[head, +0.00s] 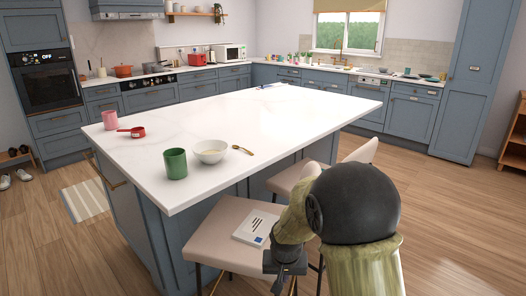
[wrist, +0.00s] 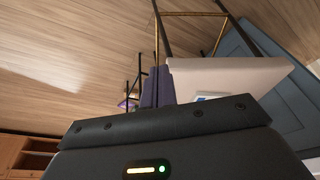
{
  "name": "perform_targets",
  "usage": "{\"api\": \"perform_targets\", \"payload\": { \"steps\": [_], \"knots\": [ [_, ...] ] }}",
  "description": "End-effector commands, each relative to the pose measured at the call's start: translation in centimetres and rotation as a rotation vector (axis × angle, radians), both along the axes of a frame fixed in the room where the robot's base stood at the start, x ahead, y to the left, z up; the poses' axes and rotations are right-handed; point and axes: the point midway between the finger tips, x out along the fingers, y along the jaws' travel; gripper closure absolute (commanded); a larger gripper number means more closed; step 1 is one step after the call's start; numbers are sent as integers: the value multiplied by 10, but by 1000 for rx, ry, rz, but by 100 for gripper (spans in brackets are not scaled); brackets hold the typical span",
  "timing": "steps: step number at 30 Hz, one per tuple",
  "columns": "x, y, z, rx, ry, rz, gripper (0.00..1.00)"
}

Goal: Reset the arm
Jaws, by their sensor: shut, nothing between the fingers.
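My arm is folded at the lower right of the head view, with a large dark joint and olive-coloured links. My gripper (head: 279,286) hangs at the bottom of that view, beside the front of the pale stool seat. It is shut and holds nothing.
A white-topped island (head: 260,112) bears a green cup (head: 175,164), white bowl (head: 210,152), spoon (head: 242,149), red pan (head: 132,131) and pink cup (head: 110,119). A booklet (head: 255,227) lies on the near stool (head: 215,228). Floor is clear at right.

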Motion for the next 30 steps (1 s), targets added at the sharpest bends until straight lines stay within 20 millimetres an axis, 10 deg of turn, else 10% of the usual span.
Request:
{"api": "perform_targets", "payload": {
  "steps": [9, 20, 30],
  "knots": [
    [-96, -69, 41, 3, 13, 25, 100],
    [-173, -100, 52, -5, 17, 52, 100],
    [-168, -98, 110, -5, 18, 55, 100]
  ]
}}
